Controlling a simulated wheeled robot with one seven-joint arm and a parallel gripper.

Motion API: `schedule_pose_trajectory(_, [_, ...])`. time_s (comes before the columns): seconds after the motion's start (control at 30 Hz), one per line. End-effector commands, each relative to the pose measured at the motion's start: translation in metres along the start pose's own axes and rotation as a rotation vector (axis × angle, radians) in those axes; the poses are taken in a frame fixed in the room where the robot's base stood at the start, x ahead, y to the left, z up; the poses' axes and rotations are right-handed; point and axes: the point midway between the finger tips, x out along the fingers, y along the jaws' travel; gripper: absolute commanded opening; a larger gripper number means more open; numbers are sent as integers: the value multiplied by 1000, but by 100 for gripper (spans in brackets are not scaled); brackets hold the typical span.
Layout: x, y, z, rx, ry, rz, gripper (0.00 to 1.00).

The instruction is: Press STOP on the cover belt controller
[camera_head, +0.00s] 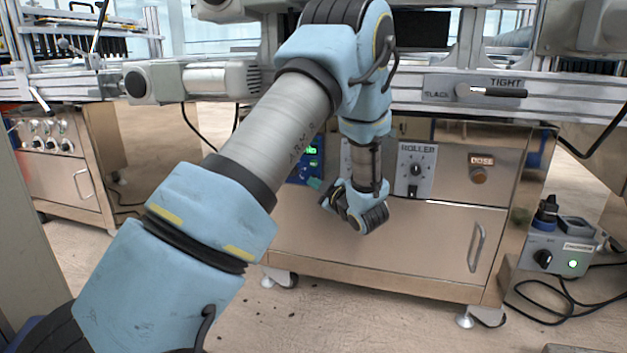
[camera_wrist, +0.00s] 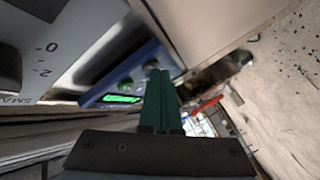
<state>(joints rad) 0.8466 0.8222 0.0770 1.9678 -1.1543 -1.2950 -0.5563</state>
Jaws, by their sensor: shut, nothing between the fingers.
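A blue control unit with a lit green display (camera_head: 314,150) is on the machine's front, partly hidden behind my arm. In the wrist view its blue frame (camera_wrist: 97,97), lit display (camera_wrist: 121,99) and small round green buttons show. I cannot read a STOP or cover belt label on it. My gripper (camera_wrist: 160,73) is shut and empty, its green fingers pointing at the unit's right part and covering some of it.
Right of the unit are the ROLLER knob panel (camera_head: 415,170) and the DOSE button (camera_head: 480,176). A SLACK/TIGHT lever (camera_head: 490,91) is above. A grey box with a green light (camera_head: 556,256) and cables stands at the right.

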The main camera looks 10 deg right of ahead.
Motion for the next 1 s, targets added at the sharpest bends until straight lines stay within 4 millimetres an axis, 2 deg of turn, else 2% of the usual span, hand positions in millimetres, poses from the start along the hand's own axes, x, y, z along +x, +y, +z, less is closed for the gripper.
schedule_pose_trajectory(0.33, [-10, -7, -7, 0, -1, 0, 0])
schedule_pose_trajectory(0.67, [-12, -8, -8, 0, -1, 0, 0])
schedule_pose_trajectory(1.0, [-32, -23, -22, 1, -1, 0, 0])
